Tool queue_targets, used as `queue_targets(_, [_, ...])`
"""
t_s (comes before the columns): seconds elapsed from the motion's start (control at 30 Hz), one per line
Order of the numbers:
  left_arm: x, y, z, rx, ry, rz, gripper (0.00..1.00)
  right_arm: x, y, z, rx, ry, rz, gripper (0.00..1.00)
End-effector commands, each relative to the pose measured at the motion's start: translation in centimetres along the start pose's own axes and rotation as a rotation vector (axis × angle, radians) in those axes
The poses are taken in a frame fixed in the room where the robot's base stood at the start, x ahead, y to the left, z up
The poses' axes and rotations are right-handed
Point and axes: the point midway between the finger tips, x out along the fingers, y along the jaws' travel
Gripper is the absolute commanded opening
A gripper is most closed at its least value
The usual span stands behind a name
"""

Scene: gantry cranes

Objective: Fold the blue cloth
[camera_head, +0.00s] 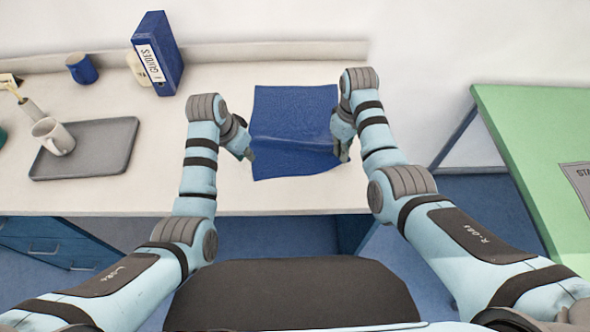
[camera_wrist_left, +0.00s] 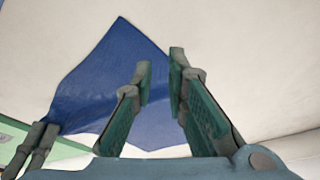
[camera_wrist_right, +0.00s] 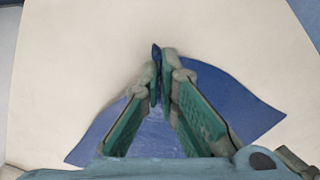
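The blue cloth (camera_head: 292,110) lies on the white table in front of me, with a raised crease running across its middle. My right gripper (camera_head: 341,148) is at the cloth's right edge. In the right wrist view its fingertips (camera_wrist_right: 160,62) are closed together, with a bit of blue cloth pinched between them. My left gripper (camera_head: 247,152) is at the cloth's left edge. In the left wrist view its fingertips (camera_wrist_left: 160,72) stand apart by a narrow gap, with the cloth (camera_wrist_left: 100,75) partly behind them. The fingers hide part of the cloth there.
A blue binder (camera_head: 160,55) and a blue mug (camera_head: 81,68) stand at the back left. A grey tray (camera_head: 112,150) holding a white mug (camera_head: 53,137) is further left. A green table (camera_head: 525,130) is at the right. The white table (camera_head: 220,85) is bare around the cloth.

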Motion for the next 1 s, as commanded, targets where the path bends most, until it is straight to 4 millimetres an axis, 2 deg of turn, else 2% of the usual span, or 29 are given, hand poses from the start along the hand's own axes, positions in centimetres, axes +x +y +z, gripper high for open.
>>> queue_targets(0.03, [0.0,0.0,0.0,0.0,0.001,0.0,0.27,0.0,0.0,0.0,0.0,0.0,0.0,0.0])
queue_targets(0.17, [0.0,0.0,-0.1,0.001,0.001,-0.001,0.48,0.0,0.0,0.0,0.001,0.0,0.0,0.0])
queue_targets(0.2, [0.0,0.0,-0.1,0.001,0.001,-0.001,0.5,0.0,0.0,0.0,0.001,0.0,0.0,0.0])
queue_targets(0.4, [0.0,0.0,-0.1,0.001,0.001,-0.001,0.5,0.0,0.1,0.0,0.001,0.001,0.0,0.0])
queue_targets(0.47, [-0.2,0.0,-0.3,0.003,0.005,-0.003,0.4,0.0,0.1,0.0,0.001,0.001,0.0,0.0])
queue_targets(0.57, [-1.8,0.0,-2.8,0.018,0.047,-0.012,0.38,0.0,0.1,0.0,0.002,0.001,0.001,0.0])
queue_targets(0.6, [-3.0,0.4,-4.6,0.03,0.054,-0.015,0.38,0.0,0.1,0.0,0.002,0.001,0.001,0.0])
queue_targets(0.67, [-5.0,1.7,-6.2,0.019,-0.009,-0.015,0.38,0.0,0.1,0.0,0.002,0.001,0.001,0.0])
queue_targets(0.73, [-6.2,3.1,-4.8,-0.056,-0.171,-0.018,0.38,0.0,0.1,0.0,0.002,0.001,0.001,0.0])
queue_targets(0.8, [-5.8,3.4,-2.3,-0.128,-0.279,-0.024,0.38,0.0,0.1,0.0,0.001,0.001,0.001,0.0])
queue_targets(0.87, [-5.5,3.4,-1.6,-0.156,-0.304,-0.026,0.38,0.0,0.1,0.0,0.002,0.001,0.001,0.0])
queue_targets(1.0, [-3.5,3.4,-0.9,-0.16,-0.305,-0.025,0.38,0.0,0.1,0.0,0.002,0.001,0.001,0.0])
